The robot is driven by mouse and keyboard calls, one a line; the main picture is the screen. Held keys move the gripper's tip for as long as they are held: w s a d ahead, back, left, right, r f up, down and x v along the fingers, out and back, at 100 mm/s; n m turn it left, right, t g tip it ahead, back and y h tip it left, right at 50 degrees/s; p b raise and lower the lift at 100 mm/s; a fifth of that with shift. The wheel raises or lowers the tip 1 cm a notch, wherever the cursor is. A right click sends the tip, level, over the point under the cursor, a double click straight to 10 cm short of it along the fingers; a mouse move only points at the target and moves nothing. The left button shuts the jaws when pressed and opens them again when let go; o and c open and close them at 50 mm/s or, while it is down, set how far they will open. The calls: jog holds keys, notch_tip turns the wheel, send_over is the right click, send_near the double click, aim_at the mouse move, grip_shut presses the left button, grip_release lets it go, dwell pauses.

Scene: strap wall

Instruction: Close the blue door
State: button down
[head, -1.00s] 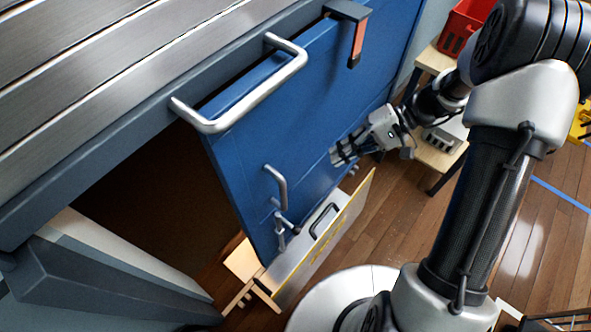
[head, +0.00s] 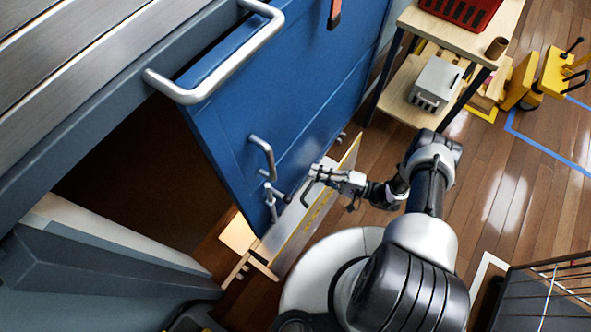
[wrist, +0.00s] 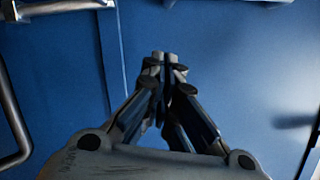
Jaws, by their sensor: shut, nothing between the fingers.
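The blue door (head: 285,100) stands ajar in the head view, with a dark opening to the left of its free edge. A silver pull handle (head: 262,157) and a lever latch (head: 272,197) are on its face near that edge. My gripper (head: 316,172) is shut and empty, to the right of the handle, in front of the door face. In the wrist view the closed fingertips (wrist: 165,60) point at the blue door panel (wrist: 225,50), with part of a silver handle at the left edge. I cannot tell whether the fingertips touch the door.
A large silver rail (head: 225,65) is fixed to the grey frame above. A yellow-edged board (head: 310,215) stands low beside the door, under my gripper. A wooden shelf unit (head: 475,42) holds a red crate (head: 462,10) and a grey box (head: 436,82).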

jog(key=a+r+b, duration=0.1)
jog(key=a, duration=1)
jog(key=shift+w+r+b, duration=0.15)
jog(key=shift+r+b, duration=0.2)
jog(key=shift+r, duration=0.05)
jog(key=shift+a, duration=0.1)
